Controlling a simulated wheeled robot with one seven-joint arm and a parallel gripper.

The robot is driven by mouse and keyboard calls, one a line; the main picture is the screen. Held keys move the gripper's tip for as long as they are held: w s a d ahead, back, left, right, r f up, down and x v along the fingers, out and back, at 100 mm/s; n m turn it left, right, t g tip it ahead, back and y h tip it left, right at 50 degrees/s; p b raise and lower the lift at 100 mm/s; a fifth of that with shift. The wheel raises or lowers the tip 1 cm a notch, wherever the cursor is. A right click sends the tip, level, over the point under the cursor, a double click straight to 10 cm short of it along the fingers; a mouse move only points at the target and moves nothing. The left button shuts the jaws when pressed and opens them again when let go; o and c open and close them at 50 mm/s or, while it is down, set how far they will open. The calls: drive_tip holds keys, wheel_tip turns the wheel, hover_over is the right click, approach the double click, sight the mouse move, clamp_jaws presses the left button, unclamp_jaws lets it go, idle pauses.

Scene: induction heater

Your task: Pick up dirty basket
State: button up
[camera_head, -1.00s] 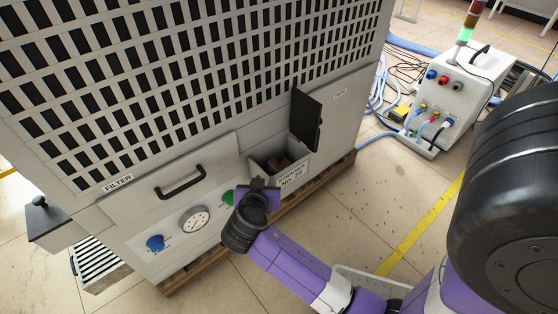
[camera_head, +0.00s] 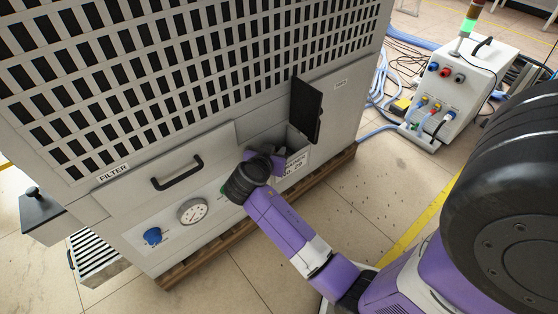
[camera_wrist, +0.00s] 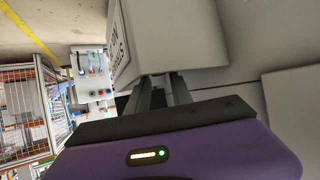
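My gripper (camera_head: 268,160) is at the opening of the strainer box (camera_head: 296,163) on the front of the grey machine, under the raised black lid (camera_head: 306,108). In the wrist view its two dark fingers (camera_wrist: 161,84) run parallel with a narrow gap between them. Their tips pass behind the edge of the white labelled box (camera_wrist: 175,35), so whether anything is between them is hidden. I cannot make out the dirty basket now; the gripper and the box walls cover the inside.
A filter drawer handle (camera_head: 177,173), a gauge (camera_head: 193,211) and a blue knob (camera_head: 152,236) are on the machine front, left of my gripper. A wheeled unit (camera_head: 455,85) with cables stands at the right. The tiled floor (camera_head: 345,195) before it is open.

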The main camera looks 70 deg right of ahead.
sight(278, 148)
drive_tip(key=b+x, duration=0.1)
drive_tip(key=x, duration=0.3)
drive_tip(key=shift+f, duration=0.2)
clamp_jaws()
idle(1.2)
